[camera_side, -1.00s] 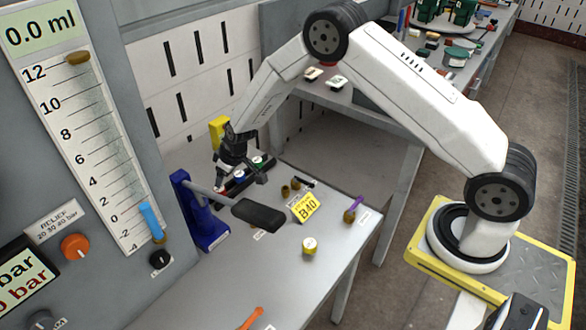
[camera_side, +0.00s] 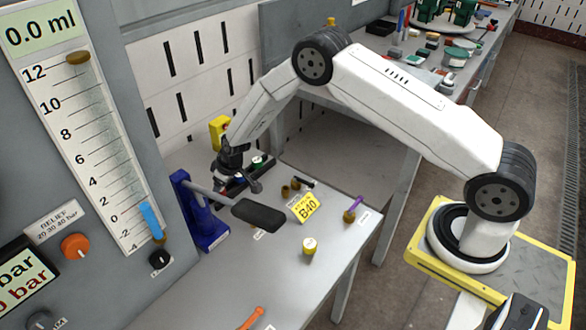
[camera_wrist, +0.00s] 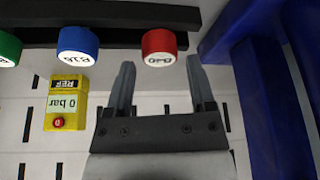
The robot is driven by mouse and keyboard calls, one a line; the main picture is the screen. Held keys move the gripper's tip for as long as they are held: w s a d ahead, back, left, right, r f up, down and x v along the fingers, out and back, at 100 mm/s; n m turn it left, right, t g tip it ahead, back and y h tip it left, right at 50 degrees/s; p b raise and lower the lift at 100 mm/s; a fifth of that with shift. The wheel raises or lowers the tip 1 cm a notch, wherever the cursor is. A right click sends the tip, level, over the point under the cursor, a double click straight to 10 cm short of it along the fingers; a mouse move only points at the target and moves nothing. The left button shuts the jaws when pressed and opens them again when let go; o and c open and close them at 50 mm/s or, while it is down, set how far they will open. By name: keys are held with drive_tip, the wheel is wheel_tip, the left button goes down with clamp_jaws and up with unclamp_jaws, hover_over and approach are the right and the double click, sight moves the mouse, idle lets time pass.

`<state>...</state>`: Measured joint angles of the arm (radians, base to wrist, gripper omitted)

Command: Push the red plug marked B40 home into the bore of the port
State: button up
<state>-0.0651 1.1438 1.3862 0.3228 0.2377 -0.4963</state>
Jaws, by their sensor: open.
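The red plug marked B40 (camera_wrist: 159,44) stands in the dark rack (camera_wrist: 45,13) in the wrist view, its label upside down. My gripper (camera_wrist: 160,63) is open, with one finger at each side of the red plug and a visible gap to it. I cannot pick out the port's bore.
A blue stand (camera_side: 203,215) with a black-gripped lever (camera_side: 258,215) is close beside my gripper. A yellow reference gauge (camera_wrist: 66,103) is near the rack.

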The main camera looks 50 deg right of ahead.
drive_tip(key=shift+x, duration=1.55)
drive_tip(key=shift+r, duration=0.1)
clamp_jaws()
